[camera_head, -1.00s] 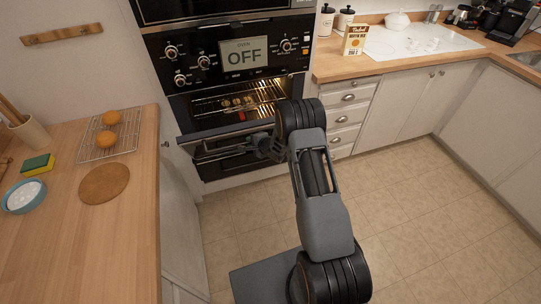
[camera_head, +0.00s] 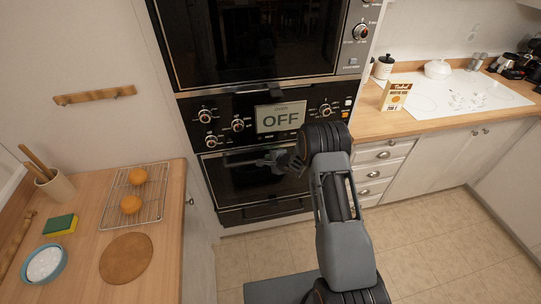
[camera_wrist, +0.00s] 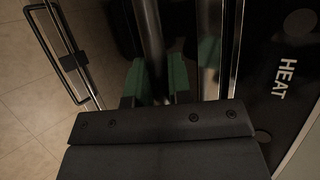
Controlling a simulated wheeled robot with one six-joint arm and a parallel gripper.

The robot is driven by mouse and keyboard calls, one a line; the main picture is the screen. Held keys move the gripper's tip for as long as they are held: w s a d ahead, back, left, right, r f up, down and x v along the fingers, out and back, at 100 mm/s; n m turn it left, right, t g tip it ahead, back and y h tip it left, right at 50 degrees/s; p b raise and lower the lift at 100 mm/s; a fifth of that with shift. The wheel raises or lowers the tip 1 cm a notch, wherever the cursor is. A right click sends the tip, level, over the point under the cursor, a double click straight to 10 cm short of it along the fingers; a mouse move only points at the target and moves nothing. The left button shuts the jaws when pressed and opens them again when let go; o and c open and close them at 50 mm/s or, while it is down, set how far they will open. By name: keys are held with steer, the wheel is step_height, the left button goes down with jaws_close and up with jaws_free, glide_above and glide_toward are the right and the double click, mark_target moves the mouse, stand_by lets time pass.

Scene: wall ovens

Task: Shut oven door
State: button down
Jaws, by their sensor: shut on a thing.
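The oven door (camera_head: 235,183) is dark glass and stands upright under the control panel, whose display reads OFF. It looks closed or nearly closed against the oven front; I cannot tell if a small gap is left. Its handle bar (camera_head: 240,161) runs across the top of the door. My gripper (camera_head: 270,160) is at the handle's right part, shut on the bar. In the wrist view, the green-padded fingers of my gripper (camera_wrist: 157,80) lie on either side of the handle bar (camera_wrist: 151,40). My arm hides the door's right end.
A wooden counter (camera_head: 172,240) on the left holds a wire rack, oranges, a round board and a blue bowl. White drawers and a counter (camera_head: 440,120) with a cooktop stand on the right. The tiled floor (camera_head: 425,235) is free.

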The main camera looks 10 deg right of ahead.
steer(key=shift+w+r, duration=0.25)
steer(key=shift+w, duration=0.1)
steer(key=c, duration=1.5)
jaws_free()
steer(key=shift+o, duration=1.4)
steer(key=shift+w+f, duration=0.1)
steer(key=shift+w, duration=0.15)
steer(key=shift+o, duration=0.7)
steer(key=shift+s, duration=0.1)
steer(key=b+v, duration=0.1)
steer(key=v, duration=1.2)
steer(key=shift+s, duration=0.35)
steer(key=shift+d, duration=0.15)
